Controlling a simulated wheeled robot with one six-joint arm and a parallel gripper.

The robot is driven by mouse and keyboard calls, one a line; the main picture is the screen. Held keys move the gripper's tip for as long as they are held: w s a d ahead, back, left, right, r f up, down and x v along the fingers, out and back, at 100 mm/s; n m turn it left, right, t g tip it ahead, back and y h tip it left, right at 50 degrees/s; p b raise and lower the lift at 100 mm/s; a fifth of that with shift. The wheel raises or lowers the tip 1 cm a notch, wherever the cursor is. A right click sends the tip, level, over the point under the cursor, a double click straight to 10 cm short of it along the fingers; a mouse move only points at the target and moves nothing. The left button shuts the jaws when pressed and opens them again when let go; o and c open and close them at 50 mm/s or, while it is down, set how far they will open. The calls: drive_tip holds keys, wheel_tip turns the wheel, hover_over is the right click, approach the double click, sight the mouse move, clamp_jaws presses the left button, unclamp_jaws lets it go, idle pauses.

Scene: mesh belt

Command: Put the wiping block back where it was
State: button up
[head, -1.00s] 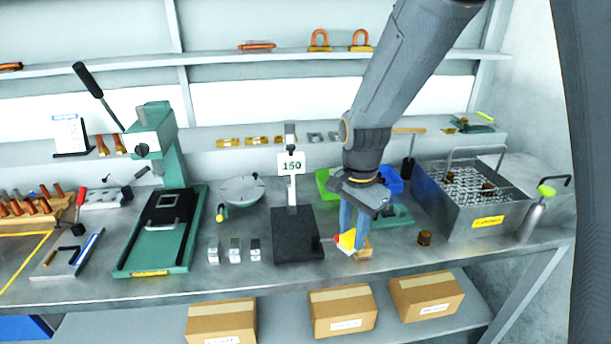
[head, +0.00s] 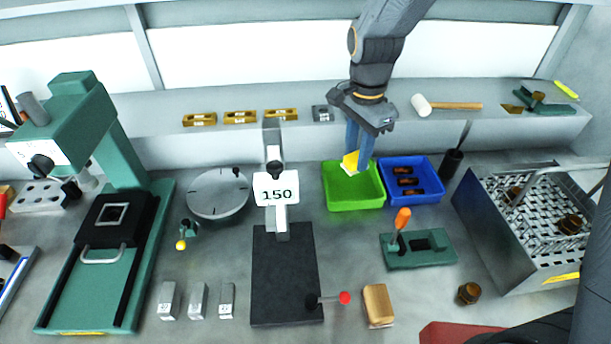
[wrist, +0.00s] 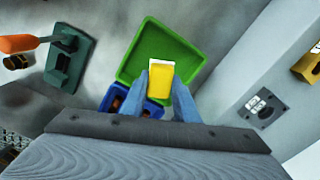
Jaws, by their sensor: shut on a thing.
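My gripper (head: 358,158) is shut on a small yellow-and-white block (head: 350,163), which I take to be the wiping block. The block is over the back part of a green tray (head: 357,202). I cannot tell whether it touches the tray floor. In the wrist view the block (wrist: 158,76) sits between the two blue-grey fingers, with the green tray (wrist: 132,62) beyond it. The rest of the tray looks empty.
A blue tray (head: 428,199) with several brown parts adjoins the green one on the right. A wooden block (head: 378,306) and a green fixture with an orange handle (head: 420,255) stand in front. The black-based gauge stand (head: 285,290) is left.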

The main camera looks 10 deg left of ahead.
drive_tip(key=a+r+m+b, duration=0.25)
drive_tip(key=a+m, duration=0.25)
drive_tip(key=a, duration=0.7)
drive_tip(key=shift+s+a+f+p, duration=0.15)
drive_tip(key=shift+f+p, duration=0.15)
drive_tip(key=shift+f, duration=1.35)
drive_tip(key=shift+s+d+f+p, duration=0.1)
drive_tip(key=shift+s+f+p, duration=0.2)
drive_tip(key=shift+f, duration=1.4)
drive_tip(key=shift+s+a+f+p, duration=0.1)
drive_tip(key=shift+f+p, duration=0.25)
drive_tip(key=shift+f, duration=1.3)
drive_tip(key=shift+f, duration=0.15)
drive_tip(key=o, duration=1.1)
wheel_tip(320, 180, up, 12)
drive_tip(key=b, duration=0.3)
drive_tip(key=shift+r, duration=0.2)
